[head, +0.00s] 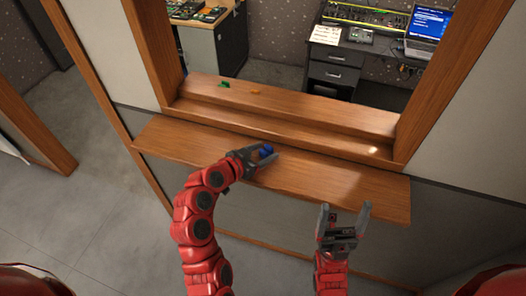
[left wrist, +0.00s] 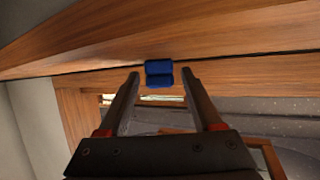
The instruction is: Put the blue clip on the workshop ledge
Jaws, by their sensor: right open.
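The blue clip (head: 266,150) is at the near wooden ledge (head: 340,180) of the window opening, between the fingertips of my left gripper (head: 262,155). In the left wrist view the blue clip (left wrist: 159,73) sits at the fingertips, with a visible gap to each finger. The left gripper is open around it. Whether the clip rests on the wood is hard to tell. My right gripper (head: 345,212) is open and empty, in front of the near ledge's right part. The far ledge (head: 310,105), on the workshop side, is beyond the sill.
A green piece (head: 224,84) and an orange piece (head: 255,92) lie on the far ledge's left part; its middle and right are clear. Wooden posts (head: 153,45) frame the opening. Beyond are a drawer cabinet (head: 333,72) and a laptop (head: 428,28).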

